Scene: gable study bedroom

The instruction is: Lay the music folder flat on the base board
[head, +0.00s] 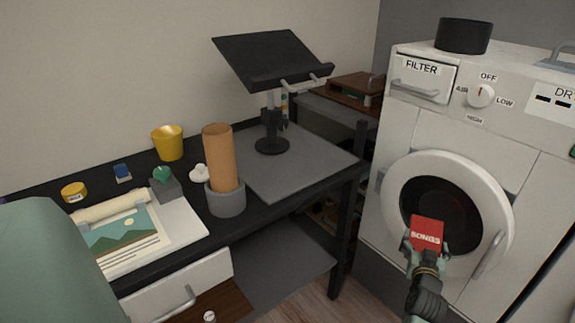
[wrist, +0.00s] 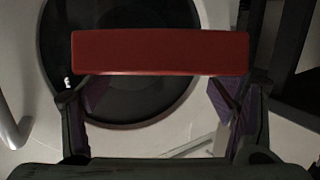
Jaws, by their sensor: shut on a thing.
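The music folder (head: 428,231) is a small red block marked "SONGS". My gripper (head: 426,247) is shut on its lower part and holds it upright in the air in front of the dryer door, at the lower right of the head view. In the wrist view the folder's red edge (wrist: 160,52) spans the gap between my gripper's fingers (wrist: 158,92). The base board (head: 285,160) appears to be the flat grey board on the desk, under the music stand. It lies up and left of my gripper, well apart from the folder.
A black music stand (head: 270,62) rises from the board's back part. A cork-coloured cylinder (head: 220,155) stands in a grey cup (head: 225,200) at its left edge. The dryer (head: 395,145) is close behind my gripper. The board's front and right parts are clear.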

